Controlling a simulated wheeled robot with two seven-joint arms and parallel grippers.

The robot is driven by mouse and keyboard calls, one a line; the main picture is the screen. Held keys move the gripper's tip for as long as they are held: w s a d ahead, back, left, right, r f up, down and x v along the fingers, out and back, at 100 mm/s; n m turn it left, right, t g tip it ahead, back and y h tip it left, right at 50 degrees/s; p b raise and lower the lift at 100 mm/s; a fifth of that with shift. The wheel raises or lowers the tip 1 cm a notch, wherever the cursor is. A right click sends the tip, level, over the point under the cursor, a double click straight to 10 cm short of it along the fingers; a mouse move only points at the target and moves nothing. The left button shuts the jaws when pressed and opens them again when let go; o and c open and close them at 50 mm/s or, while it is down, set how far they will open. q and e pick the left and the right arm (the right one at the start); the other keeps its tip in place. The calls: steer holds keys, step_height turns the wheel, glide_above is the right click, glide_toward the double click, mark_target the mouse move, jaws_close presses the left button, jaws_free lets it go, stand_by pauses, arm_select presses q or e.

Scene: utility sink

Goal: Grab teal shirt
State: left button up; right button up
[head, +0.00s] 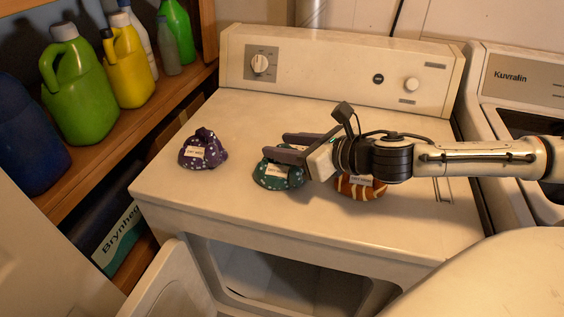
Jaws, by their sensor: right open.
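A teal bundled cloth with light spots and a white label, the teal shirt (274,181), lies on top of the white dryer (240,215), near the middle. My right gripper (284,147) comes in from the right and is open, with its fingers pointing left over the shirt. The fingers and wrist hide part of the shirt's upper and right side. I cannot tell whether the fingers touch it. My left gripper is not in view.
A purple spotted bundle (203,151) lies to the left on the dryer top. An orange striped bundle (360,190) lies to the right, partly under my right arm. The dryer door (172,285) hangs open below. A shelf (130,125) with bottles stands left.

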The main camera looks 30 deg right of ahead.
steer(key=shift+w+a+f, duration=0.1)
steer(key=shift+w, duration=0.05)
steer(key=shift+c, duration=0.5)
jaws_close()
